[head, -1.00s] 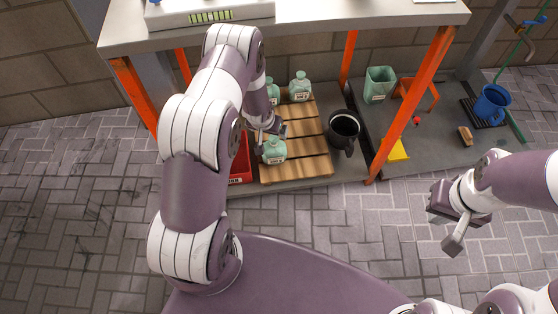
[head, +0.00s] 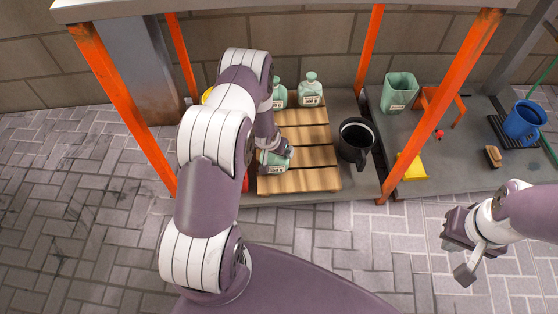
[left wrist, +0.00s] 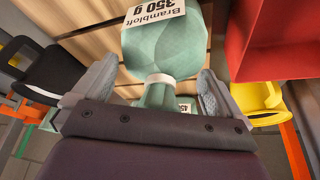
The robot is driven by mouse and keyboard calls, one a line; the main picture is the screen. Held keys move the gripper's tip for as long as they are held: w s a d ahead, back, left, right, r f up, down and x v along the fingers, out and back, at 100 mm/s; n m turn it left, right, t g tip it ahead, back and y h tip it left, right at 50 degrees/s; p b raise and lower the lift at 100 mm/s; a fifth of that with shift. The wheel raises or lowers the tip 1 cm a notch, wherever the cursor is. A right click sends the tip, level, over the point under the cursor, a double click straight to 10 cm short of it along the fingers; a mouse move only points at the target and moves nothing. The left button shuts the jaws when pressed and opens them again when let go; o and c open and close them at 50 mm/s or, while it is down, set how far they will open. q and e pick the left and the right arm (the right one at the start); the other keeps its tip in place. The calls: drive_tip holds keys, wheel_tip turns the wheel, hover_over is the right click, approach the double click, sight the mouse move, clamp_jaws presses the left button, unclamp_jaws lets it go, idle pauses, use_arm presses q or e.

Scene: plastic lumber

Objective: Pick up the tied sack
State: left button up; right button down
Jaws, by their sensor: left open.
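The green tied sack (head: 272,163), with a white label, stands on the front of the slatted wooden pallet on the low shelf. In the left wrist view the sack (left wrist: 165,45) shows its "Brambloft 350 g" label and a white tie around its neck. My left gripper (left wrist: 155,90) is open, one finger on each side of the neck, with gaps to both. In the head view my left gripper (head: 278,148) partly hides the sack's top. Two similar sacks (head: 310,90) (head: 279,95) stand at the pallet's back. My right gripper (head: 466,250) is open and empty over the floor.
A black mug (head: 355,143) stands right of the pallet. A red bin (left wrist: 285,40) and a yellow container (left wrist: 258,98) are close to the left gripper. Orange posts (head: 440,105) frame the shelf. A green bin (head: 400,92) and blue bucket (head: 523,123) stand farther right.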

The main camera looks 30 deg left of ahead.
use_arm(q)
drive_tip(key=shift+r, duration=0.25)
drive_tip(key=c, duration=1.4)
drive_tip(key=shift+o, duration=0.2)
drive_tip(key=shift+r, duration=0.15)
